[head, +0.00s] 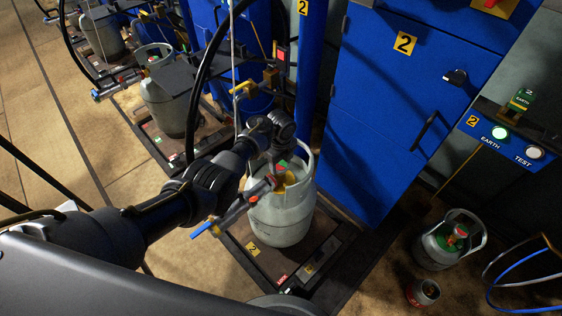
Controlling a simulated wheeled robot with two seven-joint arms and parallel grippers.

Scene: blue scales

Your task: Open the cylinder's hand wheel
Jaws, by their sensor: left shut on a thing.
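My left gripper (279,160) reaches in from the left, points down inside the collar and is shut at the valve top. The hand wheel is mostly hidden under the gripper, so the contact is not clear. A filling fitting with a red part and a blue lever (204,228) sits at the valve's left side. My right gripper is out of view.
A blue cabinet (390,110) stands behind and right of the cylinder. A black hose (205,75) hangs behind my arm. More cylinders (170,105) stand on scales at the upper left.

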